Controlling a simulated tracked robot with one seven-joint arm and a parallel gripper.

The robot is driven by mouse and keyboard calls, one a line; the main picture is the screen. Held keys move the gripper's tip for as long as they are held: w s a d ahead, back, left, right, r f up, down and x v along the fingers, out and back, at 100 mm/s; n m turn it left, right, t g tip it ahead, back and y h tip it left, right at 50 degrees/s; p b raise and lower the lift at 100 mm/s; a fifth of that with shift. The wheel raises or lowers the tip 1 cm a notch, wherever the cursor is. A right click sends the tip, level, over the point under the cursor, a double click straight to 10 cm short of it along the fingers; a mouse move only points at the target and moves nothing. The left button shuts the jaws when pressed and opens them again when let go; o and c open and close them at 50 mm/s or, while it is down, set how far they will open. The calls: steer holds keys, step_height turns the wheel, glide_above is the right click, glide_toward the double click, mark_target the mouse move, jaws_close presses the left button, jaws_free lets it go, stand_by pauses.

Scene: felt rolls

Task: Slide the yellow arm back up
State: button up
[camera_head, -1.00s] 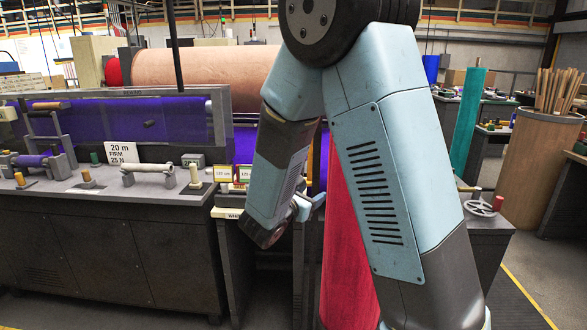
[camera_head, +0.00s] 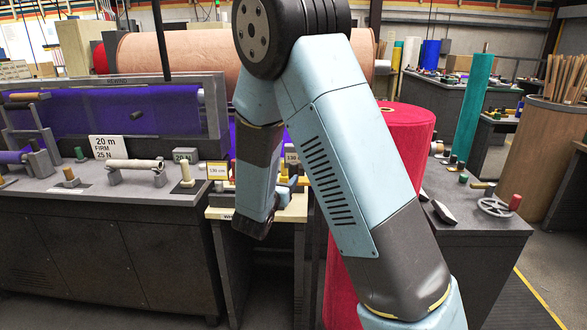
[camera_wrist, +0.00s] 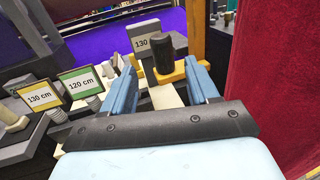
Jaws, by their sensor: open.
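The yellow arm (camera_wrist: 173,75) shows in the wrist view, with a black upright knob (camera_wrist: 163,52) on it and a yellow-orange upright bar (camera_wrist: 195,28) just behind to the right. My gripper (camera_wrist: 160,68) is open, its two blue fingers to either side of the knob in the picture. I cannot tell whether the fingers touch it or how far beyond them it stands. In the head view my gripper (camera_head: 288,188) is partly hidden by my own arm, beside a small yellow piece (camera_head: 283,172) above the pale bench top.
A grey tag reading 130 (camera_wrist: 141,43) stands left of the knob. Cards reading 120 cm (camera_wrist: 80,83) and 130 cm (camera_wrist: 40,97) stand further left. A tall red felt roll (camera_head: 405,135) stands close on the right. A handwheel (camera_head: 495,207) is on the right bench.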

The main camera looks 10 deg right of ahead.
mark_target(292, 170)
steer(key=x, duration=0.9)
steer(key=shift+w+d, duration=0.15)
steer(key=shift+d, duration=0.05)
jaws_close()
stand_by(0.3)
